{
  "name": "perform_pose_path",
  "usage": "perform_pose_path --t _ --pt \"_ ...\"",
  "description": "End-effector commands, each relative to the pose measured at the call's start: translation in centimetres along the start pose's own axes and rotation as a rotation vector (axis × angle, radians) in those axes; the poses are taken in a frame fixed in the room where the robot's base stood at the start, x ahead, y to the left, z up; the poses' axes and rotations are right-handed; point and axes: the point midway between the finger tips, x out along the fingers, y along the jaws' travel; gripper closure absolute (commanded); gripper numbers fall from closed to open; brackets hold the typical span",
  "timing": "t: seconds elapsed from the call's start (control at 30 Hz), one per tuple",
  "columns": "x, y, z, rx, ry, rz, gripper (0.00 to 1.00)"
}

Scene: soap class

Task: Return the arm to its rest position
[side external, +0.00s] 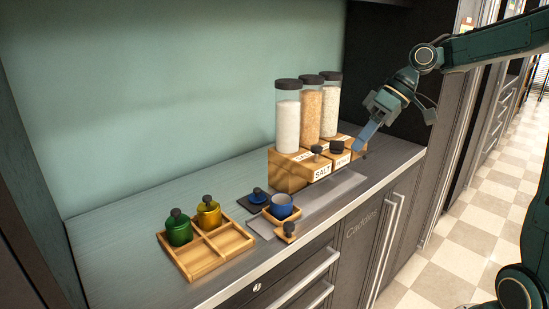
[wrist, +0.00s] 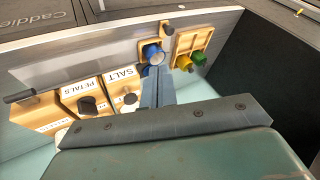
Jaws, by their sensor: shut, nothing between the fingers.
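My gripper (side external: 365,137) is shut and empty, with its blue-grey fingers pointing down in front of the right end of the wooden dispenser stand (side external: 287,180). In the wrist view the closed fingers (wrist: 158,85) stick up in the middle of the picture, over the counter. My arm reaches in from the upper right in the side view. It is bent, with the wrist above the counter's front edge. I cannot tell the exact gap between the fingertips and the stand.
The stand holds three tall jars (side external: 310,110) with dark lids. A blue cup (side external: 281,206) sits on a wooden holder, near a dark blue lid (side external: 258,195). A wooden tray (side external: 233,241) holds green (side external: 178,230) and yellow (side external: 208,213) canisters. Free room lies over the floor (side external: 480,220).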

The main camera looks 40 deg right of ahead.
Motion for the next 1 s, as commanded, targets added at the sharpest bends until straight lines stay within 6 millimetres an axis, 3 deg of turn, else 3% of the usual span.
perform_pose_path --t 0.47,0.73,1.0 --pt "0.1 -1.1 0.1 0.002 -0.003 0.026 1.00" --pt "0.5 -4.9 1.4 0.014 -0.008 0.124 1.00" --pt "0.6 -8.6 4.7 0.036 0.005 0.252 1.00"
